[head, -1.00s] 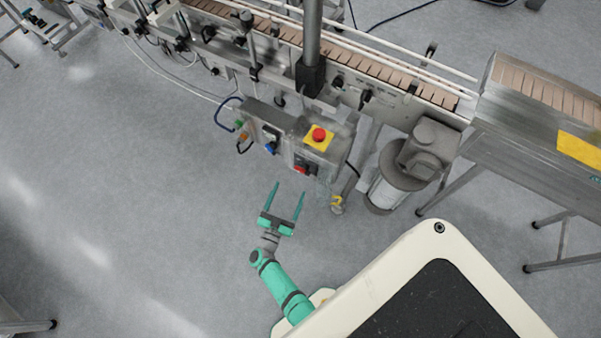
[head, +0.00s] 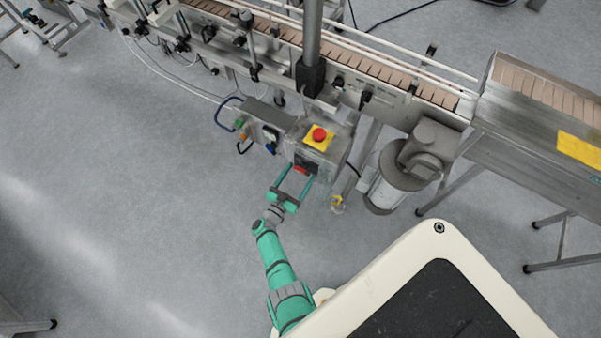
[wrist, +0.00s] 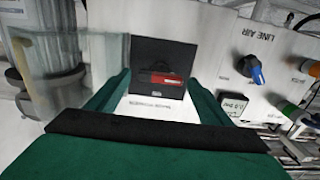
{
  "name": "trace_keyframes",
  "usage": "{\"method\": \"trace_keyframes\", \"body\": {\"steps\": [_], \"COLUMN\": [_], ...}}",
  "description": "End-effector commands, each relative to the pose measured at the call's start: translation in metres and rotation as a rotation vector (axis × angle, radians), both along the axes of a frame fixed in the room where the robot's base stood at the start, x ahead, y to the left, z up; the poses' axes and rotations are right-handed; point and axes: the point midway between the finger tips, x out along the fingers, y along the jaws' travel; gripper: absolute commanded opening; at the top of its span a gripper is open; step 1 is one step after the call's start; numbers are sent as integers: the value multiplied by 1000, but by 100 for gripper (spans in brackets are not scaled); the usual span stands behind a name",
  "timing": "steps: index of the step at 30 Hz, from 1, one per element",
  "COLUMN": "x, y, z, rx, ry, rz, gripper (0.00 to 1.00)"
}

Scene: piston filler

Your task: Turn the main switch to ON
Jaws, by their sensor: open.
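The main switch is a black square plate with a red handle (wrist: 168,80) on the front of the control box. In the wrist view the red handle lies roughly level, and the label below the plate is too blurred to read. In the head view the switch (head: 301,169) shows just past my fingertips. My gripper (head: 296,173) is open and empty, with its two green fingers pointing at the box front. In the wrist view the fingers stand left and right of the switch plate, apart from the handle. Whether a fingertip touches the box cannot be told.
A red emergency stop on a yellow plate (head: 319,137) sits on top of the box. To the right in the wrist view is a blue LINE AIR knob (wrist: 253,71) beside a small gauge. A grey motor (head: 408,165) stands right of the box.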

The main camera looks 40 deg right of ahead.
Motion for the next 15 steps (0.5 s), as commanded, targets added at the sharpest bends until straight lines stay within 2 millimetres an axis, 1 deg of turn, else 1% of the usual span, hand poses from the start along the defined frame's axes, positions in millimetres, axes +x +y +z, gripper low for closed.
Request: {"method": "trace_keyframes", "body": {"steps": [2,6,14,15], "x": [2,4,5,5], "y": [-7,-11,-12,-12], "z": [0,0,0,0], "rx": [2,1,1,1], "ry": [-1,0,0,0], "rz": [-3,-1,0,1], "gripper": [73,73,73,71]}}
